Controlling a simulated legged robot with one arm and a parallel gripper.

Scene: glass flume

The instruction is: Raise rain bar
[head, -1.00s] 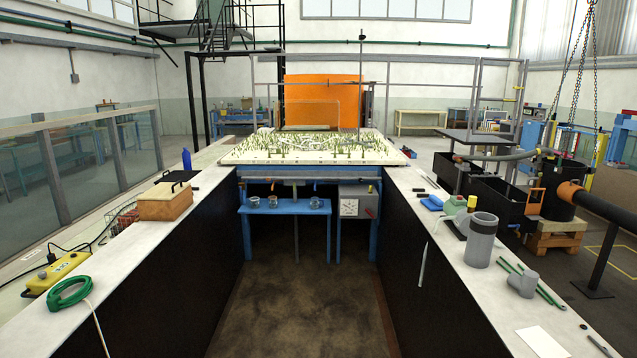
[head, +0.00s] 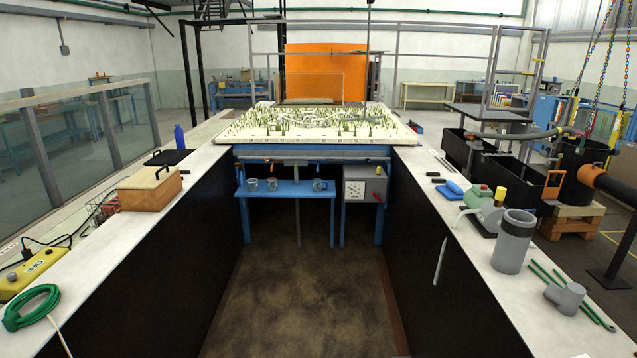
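A thin grey horizontal bar (head: 330,53) spans above the model bed (head: 320,133), which is a white tray with many small green stalks at the end of the aisle. I take this to be the rain bar, but cannot be sure. A thin dark upright rod (head: 369,40) rises by the bed's far right. Under the bed a grey box with a white dial (head: 357,190) and a red part on its right side is mounted beside a blue shelf (head: 287,189). My gripper is not in view.
A dark-floored aisle (head: 300,290) runs clear between two white-topped benches. The left bench holds a wooden box (head: 150,188), green cable coil (head: 32,306) and yellow power box (head: 35,273). The right bench holds a grey cylinder (head: 513,241), pipe tee (head: 565,297) and green rods.

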